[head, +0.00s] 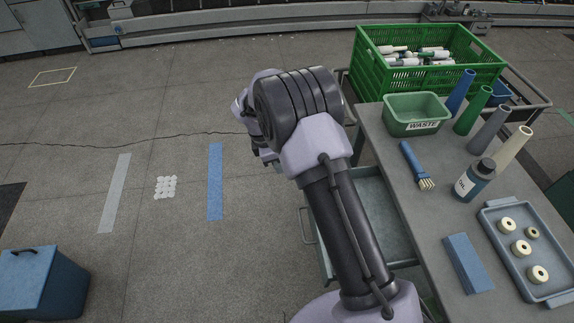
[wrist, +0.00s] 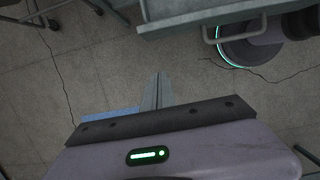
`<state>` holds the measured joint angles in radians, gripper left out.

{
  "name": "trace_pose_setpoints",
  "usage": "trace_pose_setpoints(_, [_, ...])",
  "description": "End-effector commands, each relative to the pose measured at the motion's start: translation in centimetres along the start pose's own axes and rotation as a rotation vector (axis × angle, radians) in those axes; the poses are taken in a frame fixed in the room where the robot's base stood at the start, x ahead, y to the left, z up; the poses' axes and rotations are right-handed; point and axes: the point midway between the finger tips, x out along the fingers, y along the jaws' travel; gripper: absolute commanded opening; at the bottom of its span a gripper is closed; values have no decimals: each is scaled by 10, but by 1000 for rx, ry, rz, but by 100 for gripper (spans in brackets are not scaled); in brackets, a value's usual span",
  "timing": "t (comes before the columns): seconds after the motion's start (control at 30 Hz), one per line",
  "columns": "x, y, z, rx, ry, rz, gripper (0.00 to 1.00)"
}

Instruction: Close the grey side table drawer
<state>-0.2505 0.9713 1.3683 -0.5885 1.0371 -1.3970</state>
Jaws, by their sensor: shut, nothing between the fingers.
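The grey side table (head: 437,205) stands at the right in the head view. Its drawer (head: 390,212) is pulled out to the left under the tabletop, and looks empty where it shows. The drawer's handle (head: 306,226) is on its left front; my arm hides part of the drawer. In the wrist view the drawer front (wrist: 185,22) crosses the top edge, with its handle at the right. My gripper (wrist: 157,90) is shut and empty, over the floor and apart from the drawer front. In the head view my arm hides its fingertips.
The tabletop holds a green waste bin (head: 416,115), a brush (head: 415,163), a bottle (head: 475,180), several cones, a blue block (head: 468,262) and a tray (head: 508,265). A green crate (head: 371,68) stands behind. Floor left of the drawer is clear; a blue box (head: 40,285) stands lower left.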

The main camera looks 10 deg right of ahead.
Motion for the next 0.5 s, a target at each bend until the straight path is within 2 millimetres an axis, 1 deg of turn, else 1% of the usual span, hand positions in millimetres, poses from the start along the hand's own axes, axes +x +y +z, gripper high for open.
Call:
trace_pose_setpoints(0.03, [14, -1, -1, 1, 0, -3, 0])
trace_pose_setpoints(0.3, [75, -1, -1, 4, 1, -4, 0])
trace_pose_setpoints(0.4, [92, -1, 2, 7, 1, -2, 0])
trace_pose_setpoints(0.5, [93, -1, 20, 8, 2, -1, 0])
